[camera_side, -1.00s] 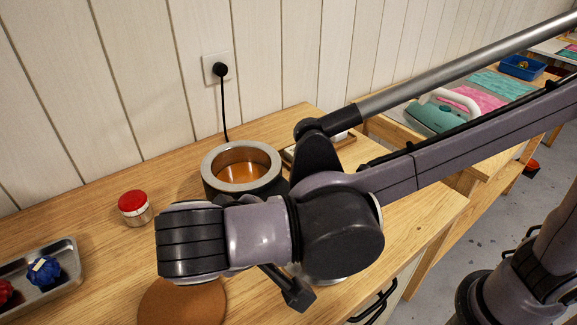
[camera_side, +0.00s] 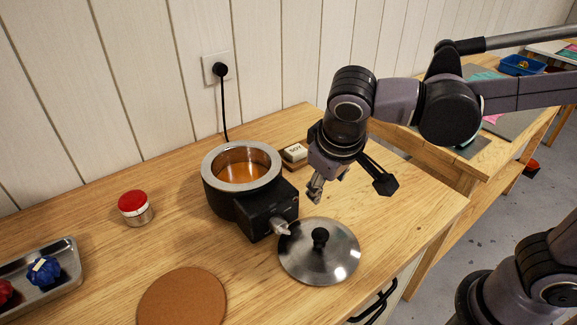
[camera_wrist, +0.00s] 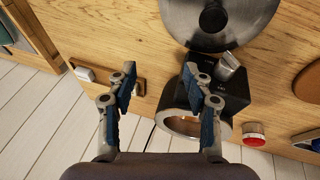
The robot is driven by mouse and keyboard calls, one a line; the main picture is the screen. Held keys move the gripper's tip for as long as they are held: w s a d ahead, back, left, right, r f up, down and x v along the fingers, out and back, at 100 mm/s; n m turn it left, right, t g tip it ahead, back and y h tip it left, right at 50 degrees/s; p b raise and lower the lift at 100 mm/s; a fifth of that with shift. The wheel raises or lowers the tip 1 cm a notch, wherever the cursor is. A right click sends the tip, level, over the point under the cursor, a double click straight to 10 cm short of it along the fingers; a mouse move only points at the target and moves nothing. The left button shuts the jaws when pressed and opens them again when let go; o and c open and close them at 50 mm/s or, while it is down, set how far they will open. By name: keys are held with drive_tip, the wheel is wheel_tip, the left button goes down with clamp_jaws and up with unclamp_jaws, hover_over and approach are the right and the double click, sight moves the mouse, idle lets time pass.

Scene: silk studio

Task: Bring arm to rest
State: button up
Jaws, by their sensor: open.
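My gripper (camera_side: 345,190) is above the right part of the wooden worktop, near a small soy block and the pot lid. In the wrist view my gripper (camera_wrist: 162,85) has its two blue-padded fingers spread apart with nothing between them. It is open and empty, and clear of the worktop. My arm reaches in from the right of the side view.
A dark pot (camera_side: 210,192) holds amber liquid. A steel lid (camera_side: 300,262) lies on the worktop beside its control box (camera_side: 265,210). A white soy block (camera_side: 294,152), red-capped jar (camera_side: 136,208), cork mat (camera_side: 182,300) and metal tray (camera_side: 65,285) stand around.

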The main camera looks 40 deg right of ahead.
drive_tip(key=s+d+f+t+y, duration=0.1)
drive_tip(key=d, duration=0.6)
drive_tip(key=s+d+f+m+t+y, duration=0.1)
drive_tip(key=s+d+f+t, duration=0.1)
drive_tip(key=d, duration=0.5)
drive_tip(key=shift+f+t+y, duration=0.25)
drive_tip(key=shift+t+y, duration=0.05)
drive_tip(key=shift+y, duration=0.1)
